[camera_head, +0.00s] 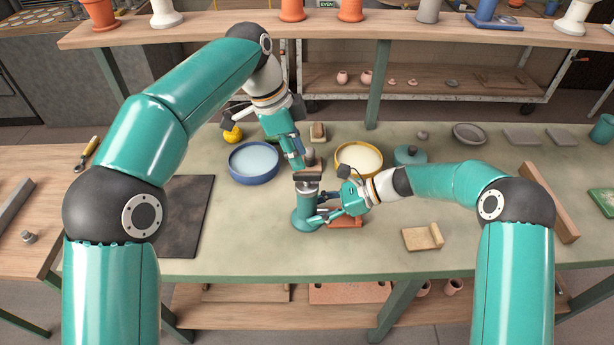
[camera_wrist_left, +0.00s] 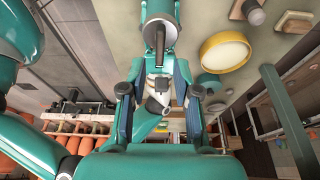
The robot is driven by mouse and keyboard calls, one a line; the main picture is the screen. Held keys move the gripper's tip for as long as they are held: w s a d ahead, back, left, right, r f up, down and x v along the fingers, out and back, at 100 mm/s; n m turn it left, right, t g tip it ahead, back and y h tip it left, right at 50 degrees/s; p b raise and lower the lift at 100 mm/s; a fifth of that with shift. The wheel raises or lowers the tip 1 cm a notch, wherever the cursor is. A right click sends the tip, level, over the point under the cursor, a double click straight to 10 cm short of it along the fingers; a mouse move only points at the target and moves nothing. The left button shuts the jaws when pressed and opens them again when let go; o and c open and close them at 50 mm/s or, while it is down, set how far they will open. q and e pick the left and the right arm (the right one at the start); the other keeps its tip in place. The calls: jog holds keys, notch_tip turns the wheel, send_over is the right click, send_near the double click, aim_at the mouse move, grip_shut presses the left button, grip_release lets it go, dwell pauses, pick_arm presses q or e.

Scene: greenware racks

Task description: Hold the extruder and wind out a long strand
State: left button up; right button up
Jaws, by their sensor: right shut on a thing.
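The extruder (camera_head: 304,212) is a teal upright cylinder at the middle of the table, with a dark crosswise handle (camera_head: 307,176) at its top. My right gripper (camera_head: 324,208) comes in from the right and is shut on the extruder body. My left gripper (camera_head: 297,158) hangs just above and behind the handle. Whether the left fingers touch the handle cannot be told. No strand is visible; the extruder's lower end is partly hidden.
A blue-rimmed basin (camera_head: 254,178) stands left of the handle and a yellow-rimmed basin (camera_head: 339,166) behind right. A teal lidded pot (camera_head: 410,155) is further right. A terracotta slab (camera_head: 346,222) lies beside the extruder, a dark board (camera_head: 185,228) to the left.

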aim_at(305, 174)
pick_arm(q)
jog(key=shift+x, duration=2.6)
jog(key=shift+c, duration=0.3)
grip_shut()
